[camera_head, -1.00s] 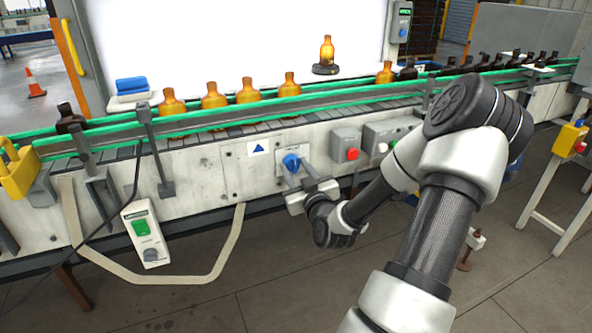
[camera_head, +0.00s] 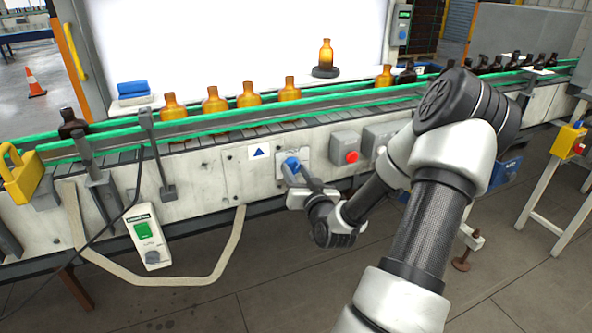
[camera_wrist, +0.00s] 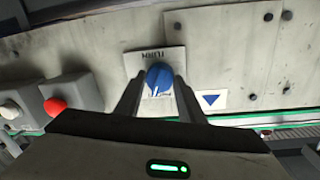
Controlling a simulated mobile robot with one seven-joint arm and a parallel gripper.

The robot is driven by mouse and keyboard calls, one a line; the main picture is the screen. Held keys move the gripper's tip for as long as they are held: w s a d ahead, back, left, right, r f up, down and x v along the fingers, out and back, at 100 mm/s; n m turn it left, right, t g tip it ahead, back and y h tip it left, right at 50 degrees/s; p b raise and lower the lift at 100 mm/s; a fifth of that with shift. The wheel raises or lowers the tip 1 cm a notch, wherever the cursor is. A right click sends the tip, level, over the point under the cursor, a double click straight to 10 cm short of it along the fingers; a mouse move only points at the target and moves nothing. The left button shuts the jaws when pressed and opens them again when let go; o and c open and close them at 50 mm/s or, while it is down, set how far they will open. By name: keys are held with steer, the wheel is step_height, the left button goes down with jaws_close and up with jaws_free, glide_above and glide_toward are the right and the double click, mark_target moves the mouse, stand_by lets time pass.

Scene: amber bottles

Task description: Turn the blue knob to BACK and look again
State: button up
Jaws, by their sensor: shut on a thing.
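The blue knob (camera_head: 291,164) sits on a pale plate on the conveyor's front panel, right of a white label with a blue triangle. My gripper (camera_head: 290,176) reaches it from below right, fingers on the knob. In the wrist view the blue knob (camera_wrist: 158,78) is between the two finger ends of my gripper (camera_wrist: 158,90), which is shut on it. A white pointer line on the knob shows near its lower edge. The plate reads TURN, upside down in this view; no BACK mark is readable. Amber bottles (camera_head: 249,95) stand on the conveyor, and one bottle (camera_head: 326,54) stands on a dark round stand behind it.
A red button box (camera_head: 346,148) and a grey box (camera_head: 382,137) are just right of the knob. A green-switch box (camera_head: 147,237) hangs at lower left beside a looped beige strap (camera_head: 215,275). A yellow padlock-like piece (camera_head: 20,174) is at far left.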

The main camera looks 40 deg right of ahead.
steer(key=m+p, duration=0.2)
steer(key=m, duration=0.4)
steer(key=shift+r+y+p, duration=0.1)
steer(key=shift+y+p, duration=0.2)
steer(key=m+p, duration=0.1)
steer(key=m, duration=0.2)
steer(key=shift+s+d, duration=0.1)
steer(key=shift+m+y+p, duration=0.5)
steer(key=shift+m+p, duration=0.35)
steer(key=shift+m, duration=0.55)
steer(key=o, duration=1)
steer(key=shift+o, duration=0.2)
steer(key=p+v, duration=0.3)
steer(key=v, duration=1.4)
steer(key=shift+s+r, duration=0.15)
